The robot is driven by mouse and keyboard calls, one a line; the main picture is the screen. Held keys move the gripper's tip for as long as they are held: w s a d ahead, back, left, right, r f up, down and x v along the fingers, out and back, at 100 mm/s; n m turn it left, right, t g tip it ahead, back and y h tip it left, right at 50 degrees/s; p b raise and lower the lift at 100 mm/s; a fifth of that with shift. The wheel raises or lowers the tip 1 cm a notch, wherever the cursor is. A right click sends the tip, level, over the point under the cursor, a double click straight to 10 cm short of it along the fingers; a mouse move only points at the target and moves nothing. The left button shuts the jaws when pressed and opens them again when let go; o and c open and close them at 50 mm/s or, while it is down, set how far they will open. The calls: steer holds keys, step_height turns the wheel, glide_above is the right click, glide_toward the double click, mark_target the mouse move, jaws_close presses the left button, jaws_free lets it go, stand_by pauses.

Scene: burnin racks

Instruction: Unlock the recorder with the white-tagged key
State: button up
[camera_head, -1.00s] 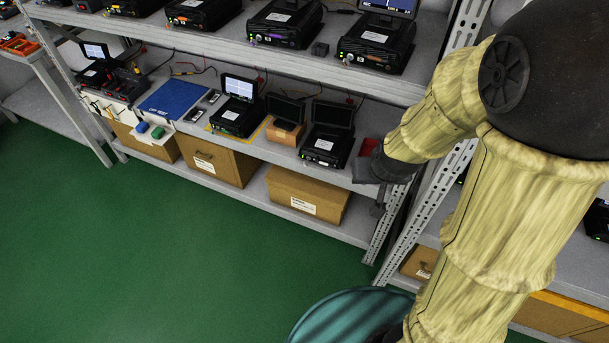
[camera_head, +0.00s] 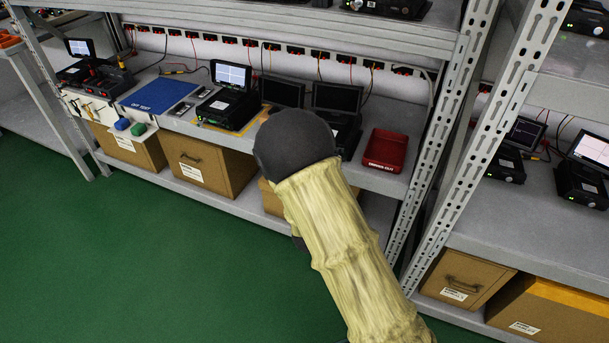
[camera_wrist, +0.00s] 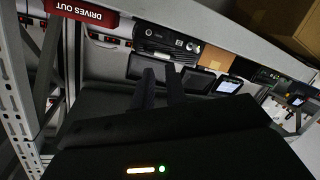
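Several black recorders with raised screens stand on the middle shelf in the head view. One recorder (camera_head: 229,107) with a lit screen sits on a yellow-edged mat, and another (camera_head: 343,110) is partly hidden by my arm. A white panel with small hanging items (camera_head: 78,105) is on the shelf front at the far left; the white-tagged key cannot be made out. My gripper (camera_wrist: 160,76) shows two dark fingers apart with nothing visible between them, pointing towards the recorders in the tilted wrist view. In the head view my arm hides it.
A red tray (camera_head: 385,150) is at the right of the middle shelf. A blue mat (camera_head: 158,94) lies at the left. Cardboard boxes (camera_head: 205,165) fill the lower shelf. A perforated metal post (camera_head: 440,130) stands right of the tray. The green floor (camera_head: 150,260) in front is clear.

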steer(key=s+a+f+n+t+y+b, duration=0.1)
steer(key=a+f+n+t+b, duration=0.3)
steer(key=f+b, duration=0.4)
steer(key=s+a+f+t, duration=0.1)
steer(key=a, duration=0.1)
steer(key=shift+s+a+n+t, duration=0.3)
steer(key=shift+s, duration=0.05)
steer(key=shift+w, duration=0.15)
steer(key=a+b+x, duration=0.1)
steer(key=b+x, duration=0.3)
steer(key=x, duration=1.3)
steer(key=shift+d, duration=0.3)
steer(key=shift+w, duration=0.1)
jaws_close()
